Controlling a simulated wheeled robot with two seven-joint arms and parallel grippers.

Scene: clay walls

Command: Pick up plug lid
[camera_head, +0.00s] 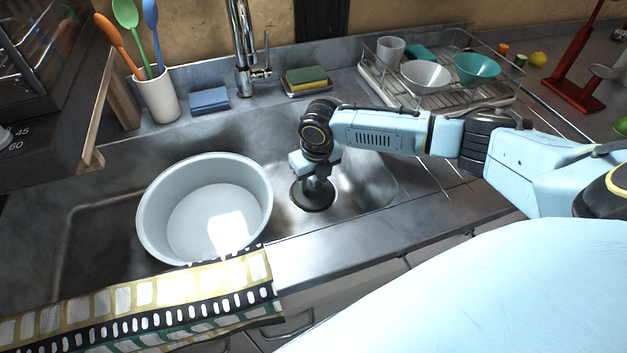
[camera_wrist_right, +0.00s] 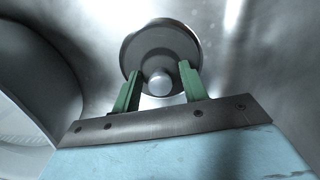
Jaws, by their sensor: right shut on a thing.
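The plug lid (camera_head: 313,201) is a round, dark metal disc in the sink, right of the big pot. In the right wrist view the plug lid (camera_wrist_right: 160,43) shows as a grey disc with a small rounded knob at its centre. My right gripper (camera_head: 316,182) reaches down over it, and its green fingers (camera_wrist_right: 159,72) stand on either side of the knob, shut on it. The head view does not let me tell whether the disc rests on the sink floor or is slightly raised. My left gripper is not in view.
A large pale pot (camera_head: 150,215) stands in the sink close to my right gripper's left. A patterned towel (camera_head: 140,305) hangs over the front edge. A dish rack (camera_head: 440,98) with bowls and a cup is behind my right arm. The faucet (camera_head: 243,45) rises behind the sink.

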